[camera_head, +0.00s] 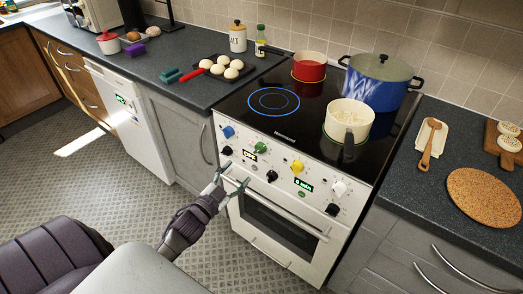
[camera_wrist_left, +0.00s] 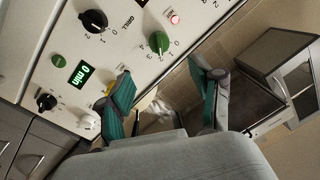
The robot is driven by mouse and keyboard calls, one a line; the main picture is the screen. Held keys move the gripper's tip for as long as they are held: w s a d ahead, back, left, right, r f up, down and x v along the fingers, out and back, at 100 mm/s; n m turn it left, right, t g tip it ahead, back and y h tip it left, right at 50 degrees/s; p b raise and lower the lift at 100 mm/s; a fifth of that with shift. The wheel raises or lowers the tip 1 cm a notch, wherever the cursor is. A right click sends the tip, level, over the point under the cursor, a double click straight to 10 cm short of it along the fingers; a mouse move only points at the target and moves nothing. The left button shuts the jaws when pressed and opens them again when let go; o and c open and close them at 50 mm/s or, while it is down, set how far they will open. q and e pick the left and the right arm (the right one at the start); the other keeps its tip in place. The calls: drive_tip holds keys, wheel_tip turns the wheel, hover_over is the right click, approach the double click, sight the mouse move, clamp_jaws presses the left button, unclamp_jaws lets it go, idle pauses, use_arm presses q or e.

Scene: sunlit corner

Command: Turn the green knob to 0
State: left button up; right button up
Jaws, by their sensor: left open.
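The green knob (camera_head: 261,147) is on the cooker's white front panel, between the blue knob (camera_head: 228,131) and the yellow knob (camera_head: 297,167). In the left wrist view the green knob (camera_wrist_left: 158,42) lies ahead of the fingertips, with dial numbers around it. I cannot tell which number it points to. My left gripper (camera_head: 234,177) is open and empty, below and left of the green knob, apart from it. Its teal fingers (camera_wrist_left: 160,72) stand wide apart in the left wrist view. My right gripper is not in view.
Several black knobs (camera_head: 271,176) and a white knob (camera_head: 338,188) share the panel. A red lamp (camera_wrist_left: 175,18) glows near the green knob. A blue ring (camera_head: 273,102) glows on the hob, beside a cream saucepan (camera_head: 348,115). The oven door (camera_head: 278,230) is below.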

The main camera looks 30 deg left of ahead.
use_arm(q)
approach(257, 152)
drive_tip(key=w, duration=0.8)
drive_tip(key=shift+w+p, duration=0.2)
drive_tip(key=shift+p, duration=0.1)
drive_tip(key=shift+w, duration=0.7)
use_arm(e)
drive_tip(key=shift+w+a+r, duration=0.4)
use_arm(q)
drive_tip(key=shift+c, duration=0.2)
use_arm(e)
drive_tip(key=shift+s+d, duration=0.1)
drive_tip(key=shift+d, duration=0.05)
use_arm(q)
drive_tip(key=shift+c, duration=1.4)
drive_tip(key=c, duration=0.8)
drive_tip(key=shift+c, duration=0.2)
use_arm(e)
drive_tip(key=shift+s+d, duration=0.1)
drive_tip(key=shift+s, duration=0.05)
